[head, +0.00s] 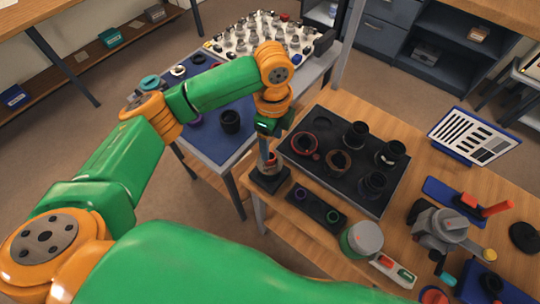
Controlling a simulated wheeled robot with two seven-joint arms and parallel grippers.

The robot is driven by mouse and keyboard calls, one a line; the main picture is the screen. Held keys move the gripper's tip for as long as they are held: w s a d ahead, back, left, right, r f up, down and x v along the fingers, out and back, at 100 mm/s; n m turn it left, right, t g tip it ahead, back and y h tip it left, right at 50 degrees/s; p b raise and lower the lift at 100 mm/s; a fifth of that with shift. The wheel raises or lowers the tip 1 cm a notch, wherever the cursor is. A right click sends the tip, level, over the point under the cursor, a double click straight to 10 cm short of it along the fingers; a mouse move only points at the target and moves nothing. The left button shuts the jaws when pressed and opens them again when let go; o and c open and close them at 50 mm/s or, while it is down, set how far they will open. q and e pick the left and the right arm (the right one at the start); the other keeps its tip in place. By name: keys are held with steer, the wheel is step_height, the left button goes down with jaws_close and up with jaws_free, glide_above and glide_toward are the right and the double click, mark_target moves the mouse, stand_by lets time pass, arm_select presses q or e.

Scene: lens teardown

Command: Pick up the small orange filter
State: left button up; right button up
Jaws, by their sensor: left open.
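My left gripper (266,158) points straight down over a small black block (269,181) at the left edge of the wooden table. It is open. A small orange-red piece (271,160), perhaps the orange filter, shows right beside the fingertips, above the block. The fingers partly hide it, and I cannot tell whether they touch it. A narrow black tray (318,211) beside the block holds a purple ring (301,193) and a green ring (333,216). My right gripper is not in view.
A large black tray (365,125) behind holds dark lens parts and a reddish ring (305,144). A round grey-lidded container (362,239) and a grey clamp-like device (440,229) stand to the right. A blue-topped table (222,150) stands left, across a gap.

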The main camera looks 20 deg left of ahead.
arm_select(q)
steer(key=f, duration=0.2)
steer(key=f+p, duration=0.1)
steer(key=f, duration=0.3)
steer(key=shift+a, duration=0.25)
steer(key=shift+s, duration=0.1)
jaws_close()
steer(key=shift+r, duration=0.15)
